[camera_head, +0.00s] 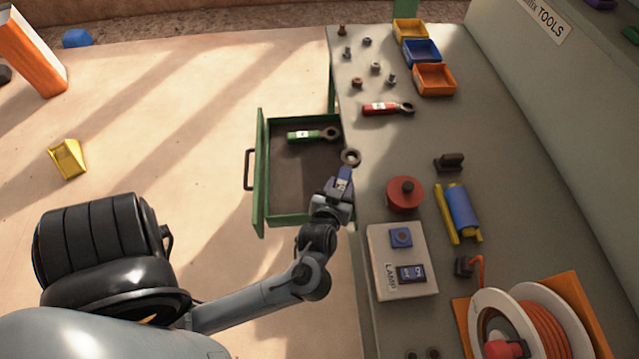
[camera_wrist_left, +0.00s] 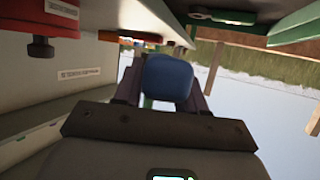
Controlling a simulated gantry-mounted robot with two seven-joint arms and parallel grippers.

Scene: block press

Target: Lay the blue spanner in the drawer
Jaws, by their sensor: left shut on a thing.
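The blue spanner (camera_head: 345,175) is held by my left gripper (camera_head: 338,190). Its dark ring end points away from the gripper and shows over the boundary between the drawer and the bench edge. In the left wrist view the blue handle end (camera_wrist_left: 167,78) sits between the two fingers (camera_wrist_left: 163,95). The green drawer (camera_head: 296,185) is pulled out to the left of the bench. The gripper is over the drawer's near right corner. A green spanner (camera_head: 308,134) lies in the far part of the drawer. My right gripper is not in view.
The middle and near drawer floor is bare. On the bench are a red spanner (camera_head: 380,108), a round red object (camera_head: 404,194), a lamp box (camera_head: 402,260), a cable reel (camera_head: 530,325), small bins (camera_head: 434,79) and loose bolts. A yellow bin (camera_head: 68,158) lies on the floor.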

